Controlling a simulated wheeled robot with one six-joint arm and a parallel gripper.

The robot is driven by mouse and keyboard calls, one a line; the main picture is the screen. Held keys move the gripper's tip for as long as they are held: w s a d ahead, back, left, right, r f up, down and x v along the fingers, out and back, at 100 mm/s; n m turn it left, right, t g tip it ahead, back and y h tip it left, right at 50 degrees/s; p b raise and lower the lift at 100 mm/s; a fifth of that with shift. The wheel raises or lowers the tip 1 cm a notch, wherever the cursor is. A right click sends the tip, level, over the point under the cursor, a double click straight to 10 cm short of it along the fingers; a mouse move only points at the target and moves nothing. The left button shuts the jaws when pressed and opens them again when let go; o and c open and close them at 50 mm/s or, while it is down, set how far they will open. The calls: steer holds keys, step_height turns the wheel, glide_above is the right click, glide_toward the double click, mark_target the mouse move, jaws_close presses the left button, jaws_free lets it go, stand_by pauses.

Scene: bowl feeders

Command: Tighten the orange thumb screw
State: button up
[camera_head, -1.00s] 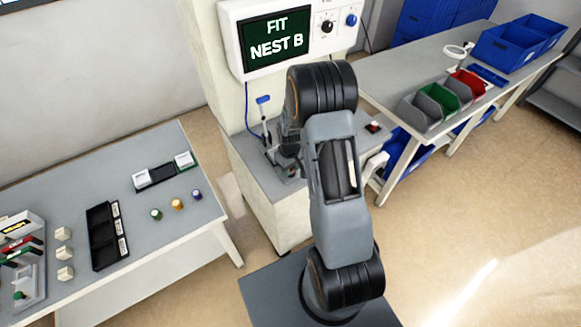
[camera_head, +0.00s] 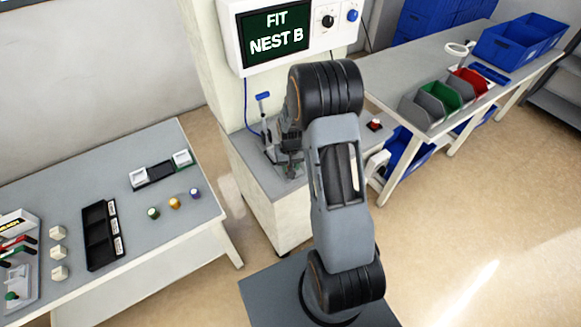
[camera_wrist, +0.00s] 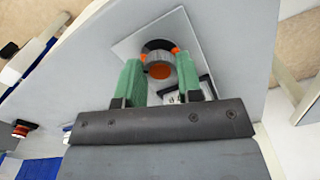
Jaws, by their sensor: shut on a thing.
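The orange thumb screw (camera_wrist: 160,71) shows in the wrist view as an orange round end with a grey body and orange tips behind it. It is at a dark round piece on a light square plate (camera_wrist: 130,48). My gripper (camera_wrist: 158,76) has its two green fingers on either side of the screw, shut on it. The finger contact is partly hidden. In the head view my gripper (camera_head: 290,165) is low over the machine's grey top, and the screw is hidden there by my arm.
The panel (camera_head: 276,32) above reads FIT NEST B. The left table (camera_head: 150,230) holds trays and small knobs; the right bench (camera_head: 400,65) holds bins.

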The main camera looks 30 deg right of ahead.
steer(key=m+b, duration=0.1)
steer(key=m, duration=0.4)
steer(key=shift+m+b, duration=0.3)
steer(key=shift+b, duration=0.1)
steer(key=m+b, duration=0.1)
steer(key=m, duration=0.4)
steer(key=shift+m, duration=0.4)
steer(key=o, duration=0.9)
steer(key=shift+r, duration=0.1)
step_height(320, 180, up, 14)
steer(key=shift+f, duration=0.15)
